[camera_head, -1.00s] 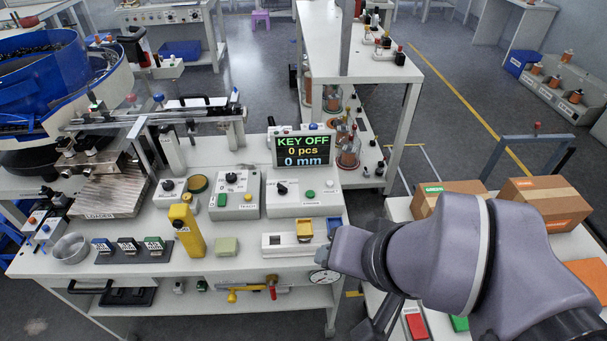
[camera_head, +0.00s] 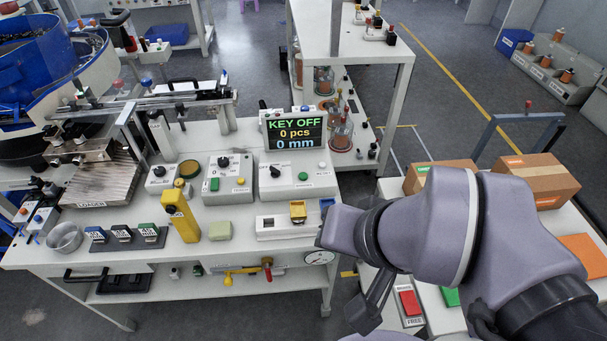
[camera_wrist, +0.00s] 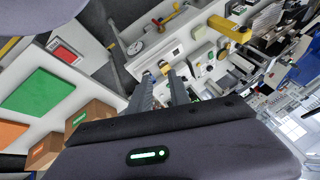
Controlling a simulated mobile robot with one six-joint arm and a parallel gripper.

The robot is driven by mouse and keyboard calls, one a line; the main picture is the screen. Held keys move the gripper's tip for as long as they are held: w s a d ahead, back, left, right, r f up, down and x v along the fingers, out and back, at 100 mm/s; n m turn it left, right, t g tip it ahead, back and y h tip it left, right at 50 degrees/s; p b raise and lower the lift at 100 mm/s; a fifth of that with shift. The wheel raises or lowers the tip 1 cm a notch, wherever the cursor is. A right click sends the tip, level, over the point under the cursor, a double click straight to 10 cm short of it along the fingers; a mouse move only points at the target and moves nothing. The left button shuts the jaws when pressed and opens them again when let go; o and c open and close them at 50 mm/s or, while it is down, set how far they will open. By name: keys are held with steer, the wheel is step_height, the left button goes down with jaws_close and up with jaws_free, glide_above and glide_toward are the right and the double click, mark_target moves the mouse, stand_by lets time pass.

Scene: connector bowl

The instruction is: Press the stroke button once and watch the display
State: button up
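The display (camera_head: 294,132) stands at the back of the white workbench and reads "KEY OFF", "0 pcs" and "0 mm". In front of it is a white control box (camera_head: 318,184) with a black knob (camera_head: 275,171) and a green button (camera_head: 302,176). Left of that, another box has a knob, a green button (camera_head: 214,184) and a yellow button (camera_head: 240,181). The small labels are too blurred to tell which is the stroke button. In the wrist view my gripper (camera_wrist: 160,76) has its two fingers apart with nothing between them, away from the buttons. My arm is right of the bench.
A yellow upright device (camera_head: 182,218), a metal bowl (camera_head: 65,237) and a white fixture with a yellow block (camera_head: 298,211) stand on the bench. Floor shows between the tables.

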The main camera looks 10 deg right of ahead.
jaws_close()
stand_by(0.4)
stand_by(1.0)
